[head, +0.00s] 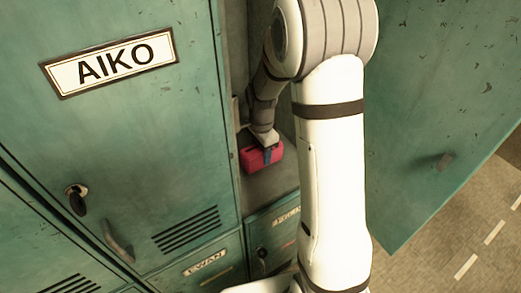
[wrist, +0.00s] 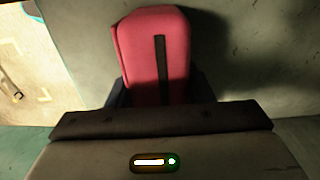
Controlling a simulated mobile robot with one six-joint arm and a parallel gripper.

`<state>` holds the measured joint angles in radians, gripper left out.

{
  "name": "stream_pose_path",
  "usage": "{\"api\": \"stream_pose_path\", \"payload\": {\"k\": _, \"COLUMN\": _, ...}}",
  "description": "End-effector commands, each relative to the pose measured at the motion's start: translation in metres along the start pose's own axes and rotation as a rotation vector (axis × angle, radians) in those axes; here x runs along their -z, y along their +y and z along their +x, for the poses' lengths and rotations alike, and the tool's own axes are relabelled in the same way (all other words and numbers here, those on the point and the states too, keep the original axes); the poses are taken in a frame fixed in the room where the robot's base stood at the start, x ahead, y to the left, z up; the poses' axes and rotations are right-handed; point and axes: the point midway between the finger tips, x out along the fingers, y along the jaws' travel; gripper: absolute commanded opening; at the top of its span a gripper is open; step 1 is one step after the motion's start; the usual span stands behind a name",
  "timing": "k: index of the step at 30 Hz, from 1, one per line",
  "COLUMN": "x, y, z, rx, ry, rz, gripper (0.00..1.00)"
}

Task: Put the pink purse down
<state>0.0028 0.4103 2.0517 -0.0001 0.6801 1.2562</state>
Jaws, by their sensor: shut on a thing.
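The pink purse (head: 252,160) is inside an open green locker in the head view, low down near the compartment floor. In the wrist view the purse (wrist: 138,60) is a rounded pink-red block with a dark strip down its front. My gripper (head: 267,146) reaches down into the locker from above and is shut on the purse. In the wrist view dark finger parts (wrist: 160,98) show at both sides of the purse's lower end. I cannot tell whether the purse touches the locker floor.
The open locker's floor (head: 275,185) has bare room below the purse. A closed door marked AIKO (head: 120,130) stands at left, and an open door (head: 430,120) at right. Smaller closed lockers, one marked EWAN (head: 205,265), are below.

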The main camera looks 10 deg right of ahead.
Motion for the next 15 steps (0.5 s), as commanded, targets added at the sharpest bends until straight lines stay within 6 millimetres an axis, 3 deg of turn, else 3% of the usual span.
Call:
{"api": "stream_pose_path", "payload": {"k": 10, "x": -0.0003, "y": -0.0003, "z": 0.0044, "rx": 0.001, "ry": 0.0, "rz": -0.001, "gripper": 0.21}}
{"api": "stream_pose_path", "payload": {"k": 11, "x": -0.0004, "y": -0.0003, "z": 0.0029, "rx": 0.001, "ry": 0.0, "rz": -0.001, "gripper": 0.5}}
{"api": "stream_pose_path", "payload": {"k": 15, "x": -0.0005, "y": -0.0003, "z": 0.0025, "rx": 0.001, "ry": 0.0, "rz": -0.001, "gripper": 0.61}}
